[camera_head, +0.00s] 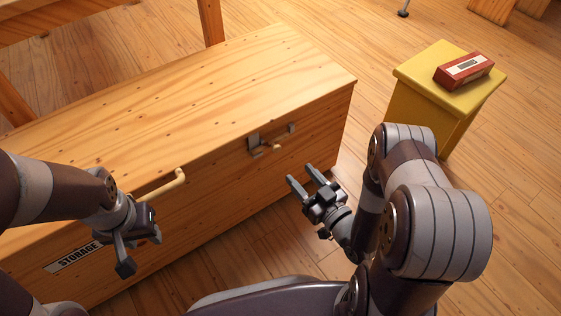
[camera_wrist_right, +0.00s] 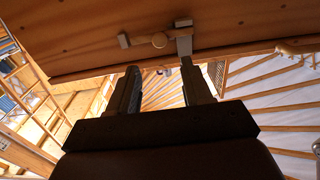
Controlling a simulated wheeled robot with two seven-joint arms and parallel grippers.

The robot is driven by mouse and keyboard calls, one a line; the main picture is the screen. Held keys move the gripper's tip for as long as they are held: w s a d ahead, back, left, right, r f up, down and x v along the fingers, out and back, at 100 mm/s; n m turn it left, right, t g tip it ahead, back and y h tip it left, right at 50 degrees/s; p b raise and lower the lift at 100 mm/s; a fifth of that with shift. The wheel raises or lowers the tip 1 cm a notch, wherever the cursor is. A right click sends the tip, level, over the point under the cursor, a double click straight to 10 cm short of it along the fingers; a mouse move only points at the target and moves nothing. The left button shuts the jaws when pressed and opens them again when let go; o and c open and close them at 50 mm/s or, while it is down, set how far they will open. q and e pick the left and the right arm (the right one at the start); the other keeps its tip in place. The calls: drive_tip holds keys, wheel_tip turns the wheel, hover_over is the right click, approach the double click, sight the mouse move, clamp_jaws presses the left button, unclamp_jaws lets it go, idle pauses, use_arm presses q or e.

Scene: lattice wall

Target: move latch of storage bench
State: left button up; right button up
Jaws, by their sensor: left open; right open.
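The storage bench (camera_head: 200,90) is a long wooden chest with its lid down and a STORAGE label on its front. Its latch (camera_head: 254,145) sits near the lid's front edge, toward the right end. It has a grey plate, a pale knob (camera_head: 275,147) and a small grey catch at the right. The latch (camera_wrist_right: 184,38) and knob (camera_wrist_right: 159,40) also show in the right wrist view, beyond the fingertips. My right gripper (camera_head: 300,174) is open and empty, in front of and below the latch, apart from it. My left gripper (camera_head: 141,252) is open and empty before the bench front.
A pale handle (camera_head: 162,187) sticks out from the bench lid's front edge, close to my left wrist. A yellow stool (camera_head: 425,95) with a red box (camera_head: 463,71) on it stands at the right. Bare floor lies between bench and stool.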

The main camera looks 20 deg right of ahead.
sight(278, 150)
drive_tip(key=b+x, duration=0.2)
drive_tip(key=x, duration=0.2)
drive_tip(key=b+x, duration=0.1)
drive_tip(key=x, duration=0.4)
drive_tip(key=shift+f+b, duration=0.25)
drive_tip(key=shift+b, duration=0.15)
drive_tip(key=shift+w+a+r, duration=0.15)
drive_tip(key=shift+w+r, duration=0.05)
drive_tip(key=shift+w, duration=0.2)
clamp_jaws()
